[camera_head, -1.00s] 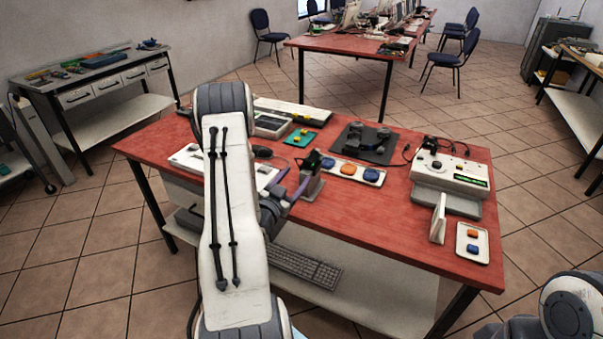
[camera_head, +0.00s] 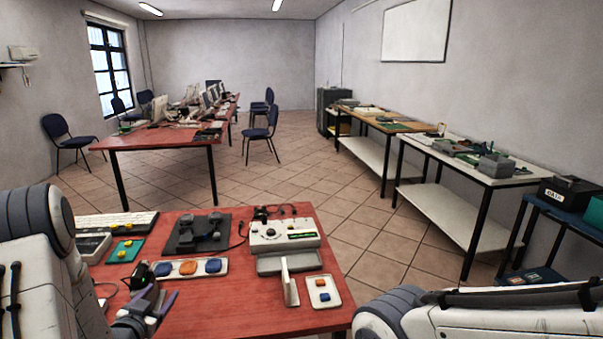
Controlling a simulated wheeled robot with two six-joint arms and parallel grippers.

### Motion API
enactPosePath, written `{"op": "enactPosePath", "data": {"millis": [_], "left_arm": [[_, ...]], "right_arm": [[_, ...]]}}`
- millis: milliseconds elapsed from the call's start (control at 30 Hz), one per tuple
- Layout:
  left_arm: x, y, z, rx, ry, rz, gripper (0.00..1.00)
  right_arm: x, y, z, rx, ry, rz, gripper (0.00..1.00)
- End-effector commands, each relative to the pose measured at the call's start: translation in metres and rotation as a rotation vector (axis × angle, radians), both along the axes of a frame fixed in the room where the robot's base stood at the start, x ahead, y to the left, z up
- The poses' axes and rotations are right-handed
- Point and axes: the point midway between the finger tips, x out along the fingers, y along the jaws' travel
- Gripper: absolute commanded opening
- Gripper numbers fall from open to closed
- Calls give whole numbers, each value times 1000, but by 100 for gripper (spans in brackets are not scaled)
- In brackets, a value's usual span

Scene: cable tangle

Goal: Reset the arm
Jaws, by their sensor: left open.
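My left arm comes in from the left edge. Its gripper (camera_head: 152,304) is low in the picture, over the near left part of the red table (camera_head: 230,305). Its purple-grey fingers are apart, with nothing seen between them. A small dark block with a green part (camera_head: 140,272) stands just behind the fingers; I cannot tell whether they touch. My right arm (camera_head: 470,315) lies across the bottom right, and its gripper is out of the picture.
On the table are a button strip (camera_head: 190,268), a dark mat device (camera_head: 197,233), a white instrument (camera_head: 284,236), an upright white plate (camera_head: 289,282), a small button tray (camera_head: 323,291) and a keyboard (camera_head: 117,221). Floor (camera_head: 365,240) is open to the right, before side benches (camera_head: 490,172).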

Motion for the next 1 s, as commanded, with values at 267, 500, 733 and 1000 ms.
{"op": "enactPosePath", "data": {"millis": [267,500,733,1000], "left_arm": [[12,-147,29,32,410,-172,68],[-69,-260,59,32,748,-270,68],[-200,-326,91,51,1073,-384,68],[-290,-337,111,98,1285,-460,68]], "right_arm": [[0,0,14,0,0,0,59],[0,0,23,0,0,0,59],[0,0,31,0,0,0,59],[0,0,35,0,0,0,59]]}}
